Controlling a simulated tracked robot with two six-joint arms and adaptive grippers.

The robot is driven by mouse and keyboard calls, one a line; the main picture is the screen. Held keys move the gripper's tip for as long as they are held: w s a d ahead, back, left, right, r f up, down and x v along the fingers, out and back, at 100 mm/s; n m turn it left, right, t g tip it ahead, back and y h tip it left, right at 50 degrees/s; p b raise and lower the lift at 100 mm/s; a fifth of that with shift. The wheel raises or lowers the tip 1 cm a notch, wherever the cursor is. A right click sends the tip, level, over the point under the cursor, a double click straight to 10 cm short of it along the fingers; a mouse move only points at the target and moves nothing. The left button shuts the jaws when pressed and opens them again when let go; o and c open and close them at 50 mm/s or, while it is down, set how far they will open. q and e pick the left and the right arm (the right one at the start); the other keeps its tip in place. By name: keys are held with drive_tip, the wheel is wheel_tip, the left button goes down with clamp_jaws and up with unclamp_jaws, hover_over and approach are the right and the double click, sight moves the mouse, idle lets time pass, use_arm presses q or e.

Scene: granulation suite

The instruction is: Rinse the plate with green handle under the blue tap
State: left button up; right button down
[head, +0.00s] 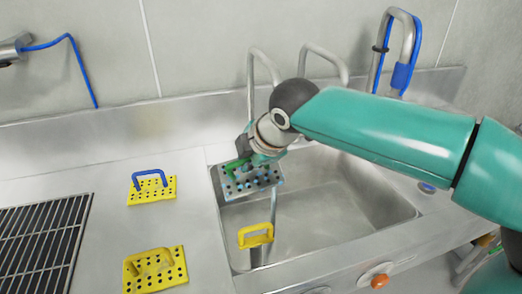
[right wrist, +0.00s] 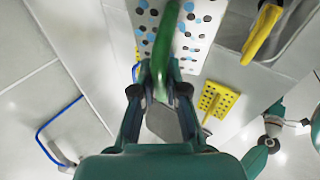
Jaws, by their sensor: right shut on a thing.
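The plate with green handle (head: 268,181) is a pale perforated plate with dark and blue spots. My right gripper (head: 250,158) is shut on its green handle and holds it above the left part of the sink (head: 345,205). In the right wrist view the green handle (right wrist: 166,35) lies between the fingers, and the spotted plate (right wrist: 199,30) is beyond it. The tap with blue parts (head: 403,75) stands behind the sink at the right, apart from the plate. A teal arm, seemingly my left one, shows at the right of the wrist view; its jaws cannot be made out.
A yellow plate with a blue handle (head: 165,194) and an all-yellow plate (head: 165,278) lie on the counter left of the sink. A yellow handle (head: 256,241) shows at the sink's front left. Two plain taps (head: 250,90) (head: 340,68) stand behind. A dark grate (head: 40,240) is far left.

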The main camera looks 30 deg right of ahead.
drive_tip(key=shift+r, duration=0.15)
idle(0.4)
drive_tip(key=s+a+r+p, duration=0.2)
drive_tip(key=s+a+r, duration=0.1)
drive_tip(key=r, duration=0.1)
drive_tip(key=shift+s+a, duration=0.2)
drive_tip(key=shift+s, duration=0.15)
idle(0.5)
drive_tip(key=shift+f, duration=0.1)
